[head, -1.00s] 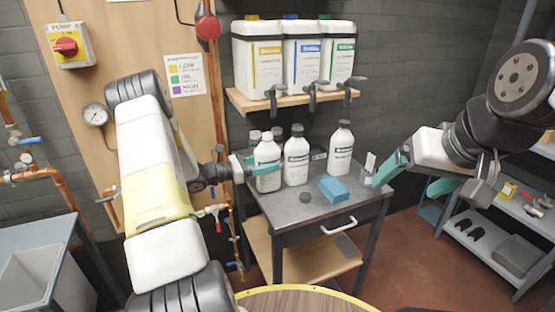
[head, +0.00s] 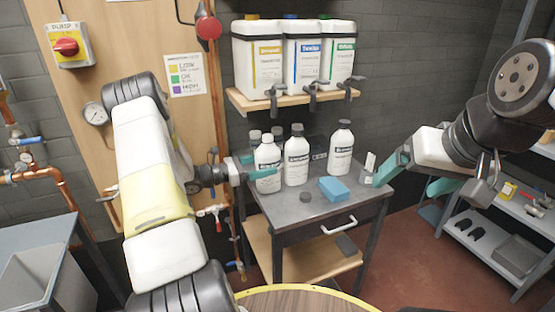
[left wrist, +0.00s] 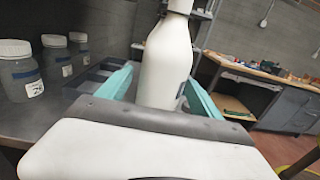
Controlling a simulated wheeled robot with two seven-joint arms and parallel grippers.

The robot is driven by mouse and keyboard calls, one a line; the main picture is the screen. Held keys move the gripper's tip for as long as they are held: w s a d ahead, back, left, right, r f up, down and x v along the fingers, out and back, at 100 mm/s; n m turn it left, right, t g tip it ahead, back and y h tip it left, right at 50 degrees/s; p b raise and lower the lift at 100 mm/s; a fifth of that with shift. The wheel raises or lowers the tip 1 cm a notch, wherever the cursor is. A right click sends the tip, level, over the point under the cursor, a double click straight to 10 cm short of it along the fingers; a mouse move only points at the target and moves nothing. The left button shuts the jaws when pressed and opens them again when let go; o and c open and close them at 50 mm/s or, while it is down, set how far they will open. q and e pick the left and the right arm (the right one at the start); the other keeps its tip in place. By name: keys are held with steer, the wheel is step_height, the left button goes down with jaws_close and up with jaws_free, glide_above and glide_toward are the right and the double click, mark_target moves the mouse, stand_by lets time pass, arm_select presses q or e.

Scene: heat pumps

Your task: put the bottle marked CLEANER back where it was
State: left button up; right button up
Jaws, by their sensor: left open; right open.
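My left gripper (head: 258,172) is open at the left bottle. In the left wrist view that white bottle (left wrist: 167,65) stands between the two teal fingers, its label mostly turned away. My right gripper (head: 415,178) is open and empty, to the right of the cart.
A wall shelf (head: 290,101) with three large canisters hangs above. A grey shelf unit (head: 495,240) stands at the right.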

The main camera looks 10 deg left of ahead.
arm_select(q)
steer(key=v, duration=1)
steer(key=shift+a, duration=0.25)
